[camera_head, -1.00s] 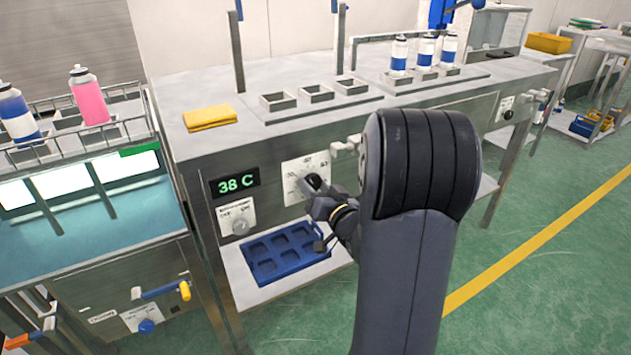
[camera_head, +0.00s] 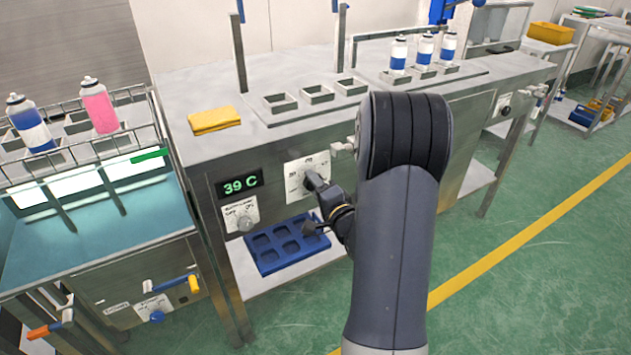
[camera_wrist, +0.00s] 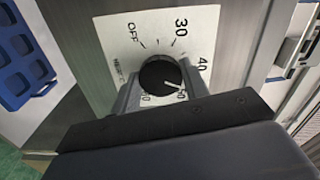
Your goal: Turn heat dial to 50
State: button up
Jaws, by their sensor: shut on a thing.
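The heat dial (camera_wrist: 160,75) is a round black knob on a white plate marked OFF, 30, 40 and further numbers in the wrist view. Its white pointer aims to the lower right, past 40, at or close to a partly hidden label that looks like 50. My gripper (camera_wrist: 160,88) is shut on the dial, one finger on each side. In the head view my gripper (camera_head: 312,184) is at the dial plate (camera_head: 293,182) on the bench front and hides most of the knob. The green display (camera_head: 240,184) beside it reads 39 C.
A switch knob (camera_head: 242,219) sits below the display. A blue tray (camera_head: 262,268) lies on the shelf under the panel. A yellow cloth (camera_head: 214,120) and several blue-and-white cans (camera_head: 425,52) are on the bench top. A water bath (camera_head: 90,210) stands at left.

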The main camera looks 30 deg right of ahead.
jog(key=m+p, duration=0.2)
jog(key=m, duration=0.4)
jog(key=shift+r+p, duration=0.1)
jog(key=shift+p, duration=0.2)
jog(key=shift+m, duration=0.4)
jog(key=o, duration=1)
jog(key=shift+c, duration=0.2)
jog(key=shift+s, duration=0.1)
jog(key=s, duration=1)
jog(key=shift+s+d+p, duration=0.2)
jog(key=shift+s+p, duration=0.15)
